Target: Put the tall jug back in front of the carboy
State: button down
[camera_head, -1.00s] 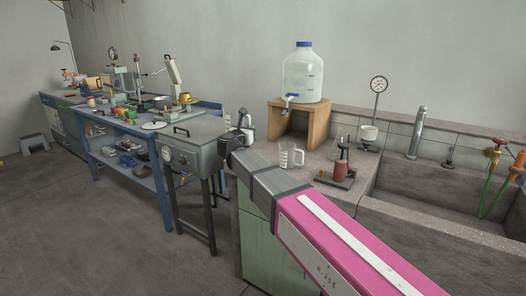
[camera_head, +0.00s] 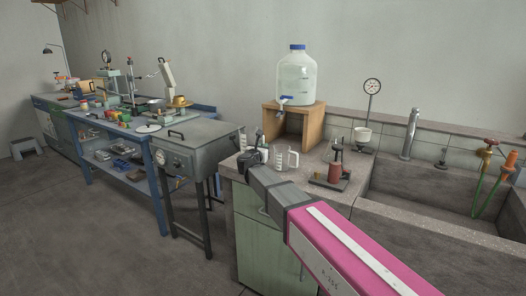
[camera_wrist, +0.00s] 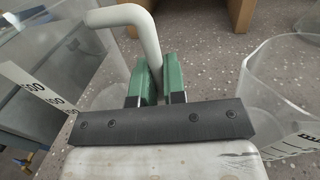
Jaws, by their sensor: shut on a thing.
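The tall jug (camera_wrist: 70,65) is clear with a printed scale. Its pale curved handle (camera_wrist: 145,30) runs between my green jaws in the wrist view. My gripper (camera_wrist: 153,85) is shut on that handle. In the head view my gripper (camera_head: 252,158) is over the left end of the counter and hides most of the held jug. The carboy (camera_head: 298,78), clear with a blue cap and tap, stands on a wooden stand (camera_head: 312,125) behind and to the right. I cannot tell whether the held jug touches the counter.
Another clear jug (camera_head: 286,160) stands just right of my gripper, close by in the wrist view (camera_wrist: 290,85). A red device on a dark base (camera_head: 333,175), a dial stand with a white cup (camera_head: 362,136) and the sink (camera_head: 430,190) lie further right. A metal box (camera_head: 195,150) stands left.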

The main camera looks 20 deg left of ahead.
jog(key=shift+f, duration=0.45)
jog(key=shift+f, duration=0.1)
jog(key=c, duration=1.2)
grip_release()
jog(key=shift+s, duration=0.2)
jog(key=s, duration=1)
jog(key=shift+a, duration=0.35)
jog(key=shift+s+a, duration=0.15)
jog(key=shift+s, duration=0.65)
